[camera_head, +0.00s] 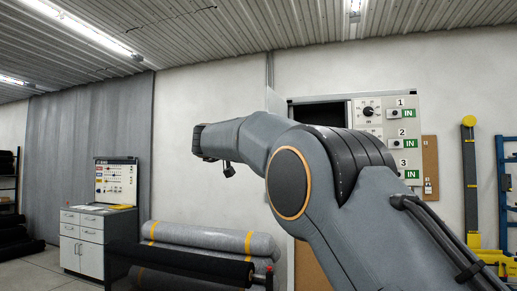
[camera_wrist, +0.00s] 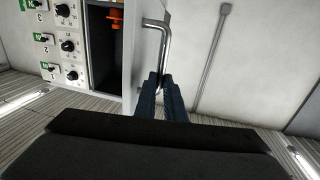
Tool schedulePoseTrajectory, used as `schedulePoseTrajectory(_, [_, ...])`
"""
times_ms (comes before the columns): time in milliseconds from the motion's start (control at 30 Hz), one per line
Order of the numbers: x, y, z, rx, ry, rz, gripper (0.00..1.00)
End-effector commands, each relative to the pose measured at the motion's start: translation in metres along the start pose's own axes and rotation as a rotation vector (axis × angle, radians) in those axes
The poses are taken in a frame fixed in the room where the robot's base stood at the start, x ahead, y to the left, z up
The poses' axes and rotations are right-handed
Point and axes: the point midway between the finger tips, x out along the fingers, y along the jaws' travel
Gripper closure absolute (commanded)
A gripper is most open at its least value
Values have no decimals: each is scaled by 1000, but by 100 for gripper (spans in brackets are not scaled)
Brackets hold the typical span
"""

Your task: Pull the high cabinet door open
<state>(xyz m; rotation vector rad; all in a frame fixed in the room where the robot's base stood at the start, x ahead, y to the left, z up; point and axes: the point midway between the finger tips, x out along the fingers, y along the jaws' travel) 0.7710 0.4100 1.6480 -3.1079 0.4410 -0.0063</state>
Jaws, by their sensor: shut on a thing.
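The high cabinet door (camera_wrist: 134,45) stands open in the wrist view, swung out from the cabinet (camera_wrist: 103,5), with part of the inside showing beside it. The door's bent metal handle (camera_wrist: 165,38) stands out from its face. My gripper (camera_wrist: 161,78) is shut on the lower part of this handle as pictured. In the head view the cabinet's dark opening (camera_head: 318,113) shows above my arm. My arm hides most of the cabinet there, and I cannot make out the gripper or handle in that view.
A control panel (camera_head: 371,109) with dials and numbered green IN labels adjoins the opening. An orange object (camera_wrist: 115,20) is inside the cabinet. Grey rolls (camera_head: 215,238) lie on a rack at lower left. A drawer cabinet (camera_head: 84,240) stands farther left.

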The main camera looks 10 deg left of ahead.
Motion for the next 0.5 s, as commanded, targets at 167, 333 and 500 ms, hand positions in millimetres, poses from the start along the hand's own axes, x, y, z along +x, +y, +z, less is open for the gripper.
schedulePoseTrajectory(167, [-2, -5, 9, -5, -12, -4, 100])
schedulePoseTrajectory(333, [-2, -6, 10, -6, -14, -5, 100])
schedulePoseTrajectory(500, [0, -3, 8, -5, -11, -1, 72])
